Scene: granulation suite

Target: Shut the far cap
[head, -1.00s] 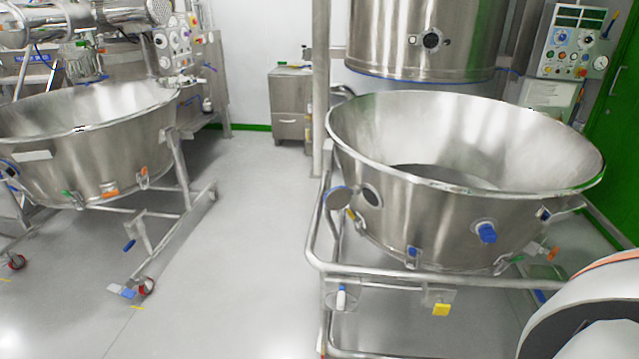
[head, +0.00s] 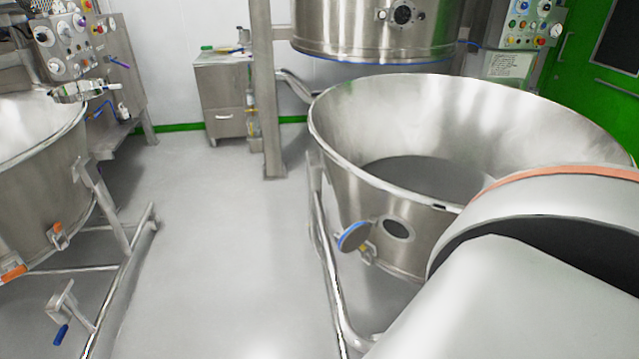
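The cap is a small round disc with a blue rim (head: 352,237), in the head view on the lower left side of the right steel bowl (head: 352,165). It stands swung open, to the left of a dark round port (head: 397,230) in the bowl wall. A small yellowish piece shows just below the cap. One of my arms, white with an orange band, fills the lower right and hides the bowl's front and right side. Neither gripper is in view.
A second steel bowl (head: 40,185) on a tubular stand is at the left. A steel post (head: 268,90) and a small cabinet (head: 224,95) stand behind. Grey floor (head: 200,240) between the two bowls is clear. A metal rail (head: 328,270) runs beside the right bowl.

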